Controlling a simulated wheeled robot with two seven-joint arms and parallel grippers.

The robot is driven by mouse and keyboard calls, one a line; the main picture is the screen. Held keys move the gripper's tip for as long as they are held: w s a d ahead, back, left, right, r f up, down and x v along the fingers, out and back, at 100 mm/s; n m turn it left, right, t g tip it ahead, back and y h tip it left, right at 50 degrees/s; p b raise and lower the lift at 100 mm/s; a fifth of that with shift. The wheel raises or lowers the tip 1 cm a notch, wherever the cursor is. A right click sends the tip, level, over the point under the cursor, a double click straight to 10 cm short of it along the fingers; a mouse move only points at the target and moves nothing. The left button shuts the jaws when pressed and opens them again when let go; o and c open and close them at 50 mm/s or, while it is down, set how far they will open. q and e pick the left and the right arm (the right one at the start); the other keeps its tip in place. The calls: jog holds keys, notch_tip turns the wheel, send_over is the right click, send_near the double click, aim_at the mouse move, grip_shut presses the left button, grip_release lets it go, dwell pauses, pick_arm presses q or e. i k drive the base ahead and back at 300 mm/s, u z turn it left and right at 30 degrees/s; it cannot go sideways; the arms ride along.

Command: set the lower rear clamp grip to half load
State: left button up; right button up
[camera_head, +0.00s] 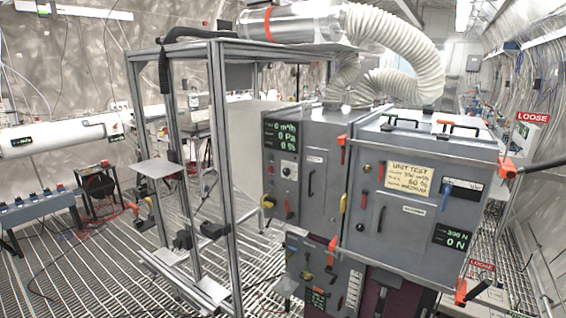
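A grey filter housing (393,222) stands at the right with orange clamps at its corners. The lower right clamp (461,290) has a dark grip rising to the right, and a red LOOSE sign (482,265) beside it. The upper right clamp (507,168) has a black grip reaching to the right edge, under another LOOSE sign (533,117). Left-side clamps show at upper (342,152) and lower (333,243) positions. I cannot tell for certain which is the lower rear clamp. A force display (453,238) appears to read 390 N above 0 N. Neither gripper shows.
A yellow UNIT TEST note (410,180) is on the housing. A grey cabinet (315,165) with a green-digit display adjoins it at left. An aluminium frame (219,170) stands before the cabinet. White ribbed hoses (400,50) run overhead. Grated floor (100,260) lies open at left.

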aim_at(485, 284)
jog(key=z, duration=1.55)
